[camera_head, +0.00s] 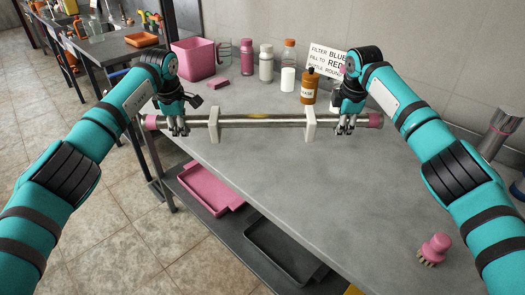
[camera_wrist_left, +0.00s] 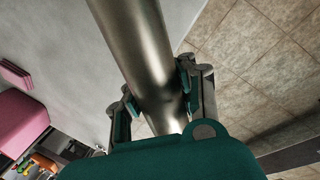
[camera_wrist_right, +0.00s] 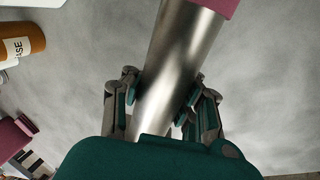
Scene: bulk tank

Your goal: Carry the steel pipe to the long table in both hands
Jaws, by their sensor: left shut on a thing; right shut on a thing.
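The steel pipe (camera_head: 262,121) is a long shiny tube with pink ends. It lies level above the grey table (camera_head: 250,175), at two white upright supports (camera_head: 214,126) and (camera_head: 310,124); I cannot tell whether it rests in them. My left gripper (camera_head: 178,128) is shut on the pipe near its left end, outside the left support. My right gripper (camera_head: 345,128) is shut on it outside the right support, short of the right end. The pipe runs between the fingers in the left wrist view (camera_wrist_left: 135,45) and in the right wrist view (camera_wrist_right: 178,55).
A pink bin (camera_head: 193,60), several bottles, a brown bottle (camera_head: 309,88) and a sign (camera_head: 326,58) stand behind the pipe. A pink brush (camera_head: 435,248) stands at the front right. A lower shelf holds a pink tray (camera_head: 207,192). Another table (camera_head: 112,47) is at the back left.

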